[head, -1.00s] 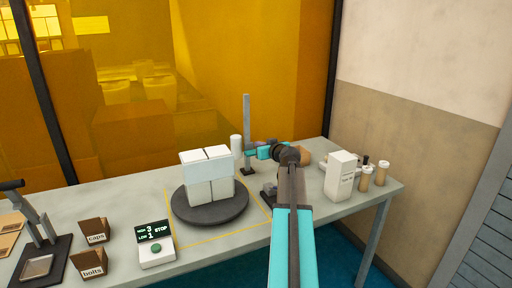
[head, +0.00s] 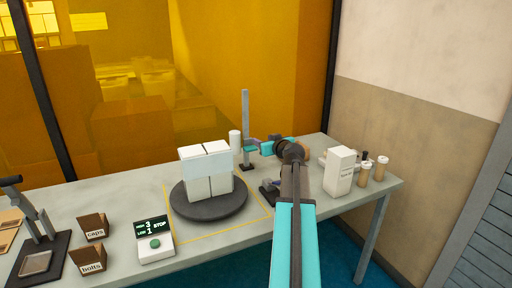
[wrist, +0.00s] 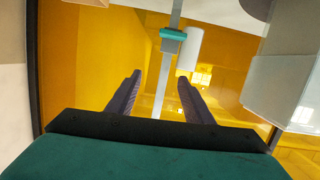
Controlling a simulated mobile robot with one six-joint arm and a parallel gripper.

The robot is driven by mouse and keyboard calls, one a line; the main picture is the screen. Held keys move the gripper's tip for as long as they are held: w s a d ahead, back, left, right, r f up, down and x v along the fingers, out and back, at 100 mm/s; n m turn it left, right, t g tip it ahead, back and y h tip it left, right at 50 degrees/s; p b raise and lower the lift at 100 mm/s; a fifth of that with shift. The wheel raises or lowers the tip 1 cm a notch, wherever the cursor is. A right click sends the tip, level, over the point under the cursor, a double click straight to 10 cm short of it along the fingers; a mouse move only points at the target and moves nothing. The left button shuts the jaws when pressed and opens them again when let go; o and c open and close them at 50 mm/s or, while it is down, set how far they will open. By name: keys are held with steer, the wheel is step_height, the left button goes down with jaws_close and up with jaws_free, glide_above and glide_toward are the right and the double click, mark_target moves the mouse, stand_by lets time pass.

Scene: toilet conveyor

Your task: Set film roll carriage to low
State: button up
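The film roll carriage (head: 250,149) is a small teal block on a grey upright mast (head: 245,112), sitting on the lower part of the mast. The white film roll (head: 235,140) hangs upright beside the mast on its left. In the wrist view, which looks upside down, the carriage (wrist: 173,34) and the roll (wrist: 190,50) show beyond my fingertips. My gripper (wrist: 158,77) is open and empty. The mast appears between its two dark fingers, with the carriage outside the gap. In the head view my gripper's fingers are small and partly merge with the mast area.
White boxes (head: 207,172) stand on a dark round turntable (head: 208,207) left of the mast. A control box (head: 155,243) with a green button reads HIGH 3, LOW 1, STOP. A white carton (head: 339,172) and several capped tubes (head: 382,168) stand at the right.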

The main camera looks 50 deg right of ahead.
steer(key=o, duration=0.4)
steer(key=s+d+n+g+h, duration=0.1)
steer(key=d+h, duration=0.1)
steer(key=s+d+r+n+g+h, duration=0.1)
steer(key=s+d, duration=0.1)
steer(key=d, duration=0.1)
steer(key=s+d+n+g+h, duration=0.1)
steer(key=s+d+h, duration=0.1)
steer(key=shift+s+d+r+h, duration=0.2)
steer(key=shift+d+r+h, duration=0.1)
steer(key=shift+d+r, duration=0.1)
step_height(320, 180, up, 5)
steer(key=s+d+n+h+p, duration=0.1)
steer(key=s+d+n+h, duration=0.15)
steer(key=n, duration=0.25)
steer(key=w+a+r+n+t+y+p, duration=0.25)
steer(key=w+a+n+t+p, duration=0.2)
steer(key=n, duration=0.95)
steer(key=a+f+n+g+y+p, duration=0.1)
steer(key=a+f+n+y+p, duration=0.1)
steer(key=f+n+p, duration=0.1)
steer(key=a+f+n+g+y+p, duration=0.1)
steer(key=a+f+n+y+p, duration=0.1)
steer(key=f+n, duration=0.3)
steer(key=a+f+n+g+y+p, duration=0.1)
steer(key=a+f+n+y+p, duration=0.2)
steer(key=a+f+n+p, duration=0.1)
steer(key=shift+w+n+p, duration=0.4)
steer(key=shift+n+p, duration=0.15)
steer(key=shift+n, duration=0.55)
